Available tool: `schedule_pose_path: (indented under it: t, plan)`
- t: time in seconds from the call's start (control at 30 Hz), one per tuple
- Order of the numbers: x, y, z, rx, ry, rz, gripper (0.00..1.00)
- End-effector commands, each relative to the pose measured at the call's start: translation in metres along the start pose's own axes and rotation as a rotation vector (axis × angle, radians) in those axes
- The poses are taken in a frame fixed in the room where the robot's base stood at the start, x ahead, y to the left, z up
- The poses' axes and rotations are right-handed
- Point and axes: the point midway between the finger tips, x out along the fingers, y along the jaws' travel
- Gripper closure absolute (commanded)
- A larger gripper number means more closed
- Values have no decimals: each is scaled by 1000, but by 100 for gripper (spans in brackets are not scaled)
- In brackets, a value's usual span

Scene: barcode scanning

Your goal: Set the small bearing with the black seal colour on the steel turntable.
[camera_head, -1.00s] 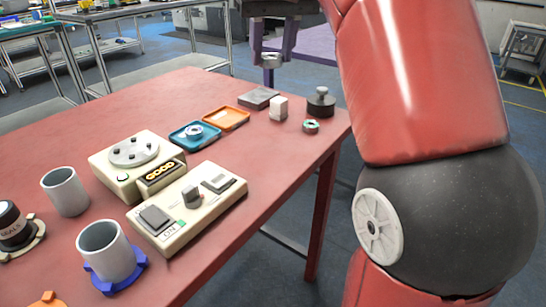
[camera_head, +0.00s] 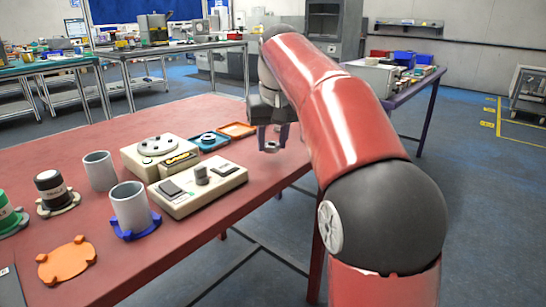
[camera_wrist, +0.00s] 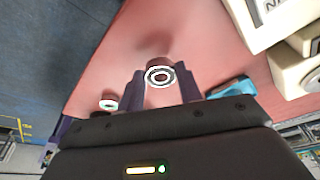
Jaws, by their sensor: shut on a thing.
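My gripper (camera_head: 271,146) is shut on a small bearing (camera_wrist: 159,76), held above the table's right part. In the wrist view the bearing sits between the fingertips, with a bright metal outer ring and a dark ring inside it. The steel turntable (camera_head: 157,146) is a round grey plate with small pegs on top of a cream box, left of my gripper and apart from it. Nothing but the pegs shows on it.
A blue tray (camera_head: 222,144) holding a bearing and an orange tray (camera_head: 237,130) lie between turntable and gripper. A cream switch box (camera_head: 210,197) stands in front. Grey cups (camera_head: 130,207) stand left. A teal-sealed bearing (camera_wrist: 108,103) lies on the table in the wrist view.

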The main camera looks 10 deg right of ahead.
Motion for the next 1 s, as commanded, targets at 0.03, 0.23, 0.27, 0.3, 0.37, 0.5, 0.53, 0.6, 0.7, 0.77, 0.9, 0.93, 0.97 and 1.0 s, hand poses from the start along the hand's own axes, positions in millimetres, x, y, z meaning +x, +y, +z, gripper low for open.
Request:
schedule_pose_path:
  t: [0.03,0.23,0.27,0.3,0.37,0.5,0.53,0.6,0.7,0.77,0.9,0.93,0.97,1.0]
  plan:
    - [16,0,4,0,-2,0,88]
    - [22,0,5,0,-1,0,88]
    - [21,0,5,0,-1,0,88]
    - [21,0,4,0,-1,0,88]
    - [21,0,4,0,-1,0,88]
    - [24,0,6,0,-1,0,88]
    - [25,0,6,0,-1,0,88]
    - [26,0,6,0,0,0,61]
    - [25,0,6,0,-1,0,48]
    - [25,0,6,0,-1,0,43]
    - [25,0,6,0,-1,0,43]
    - [25,0,6,0,-1,0,43]
    - [25,0,6,0,-1,0,43]
    - [26,0,6,0,-1,0,43]
